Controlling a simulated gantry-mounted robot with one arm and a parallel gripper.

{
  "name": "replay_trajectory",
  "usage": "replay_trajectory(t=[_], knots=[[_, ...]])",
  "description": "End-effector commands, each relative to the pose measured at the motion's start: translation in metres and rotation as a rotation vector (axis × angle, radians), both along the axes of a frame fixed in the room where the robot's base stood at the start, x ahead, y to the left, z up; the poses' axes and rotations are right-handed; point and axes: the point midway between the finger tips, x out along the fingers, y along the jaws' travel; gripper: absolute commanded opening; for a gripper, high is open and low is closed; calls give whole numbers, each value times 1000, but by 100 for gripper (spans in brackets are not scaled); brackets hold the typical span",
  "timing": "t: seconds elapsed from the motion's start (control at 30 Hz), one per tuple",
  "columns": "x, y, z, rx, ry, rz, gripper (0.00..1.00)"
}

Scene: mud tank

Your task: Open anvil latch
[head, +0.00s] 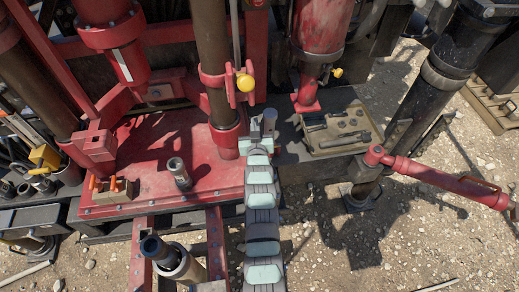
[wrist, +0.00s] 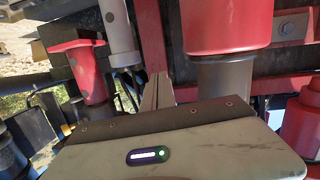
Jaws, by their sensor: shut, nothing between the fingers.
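No part is plainly marked as the anvil latch. The likeliest is a red bracket with a yellow knob (head: 245,82) on the upright brown pipe (head: 214,60) in the head view. My gripper (head: 269,117) is shut and empty, in front of and to the right of the pipe's red base collar (head: 226,138). It appears below the knob in the picture and apart from it. In the wrist view my gripper's closed grey fingers (wrist: 157,92) point up past the pale wrist cover. A red T-shaped part (wrist: 90,72) stands to their left there; I cannot match it to the head view.
A red cylinder (head: 322,28) hangs right of the pipe. A tray of tools (head: 338,130) lies right of my gripper. A short grey post (head: 179,172) stands on the red deck (head: 150,150). A red bar (head: 440,178) juts out at right. Gravel ground (head: 400,245) is open at lower right.

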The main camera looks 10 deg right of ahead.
Motion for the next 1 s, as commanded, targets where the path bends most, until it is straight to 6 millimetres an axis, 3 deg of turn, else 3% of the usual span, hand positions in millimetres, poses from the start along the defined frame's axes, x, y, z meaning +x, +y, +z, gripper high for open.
replay_trajectory(t=[0.03,0.2,0.4,0.67,1.0], knots=[[10,-3,-19,3,61,1,0],[21,-9,-61,31,272,3,0],[19,-13,-89,63,453,-1,0],[13,-15,-100,82,564,-4,0],[12,-15,-101,84,572,-4,0]])
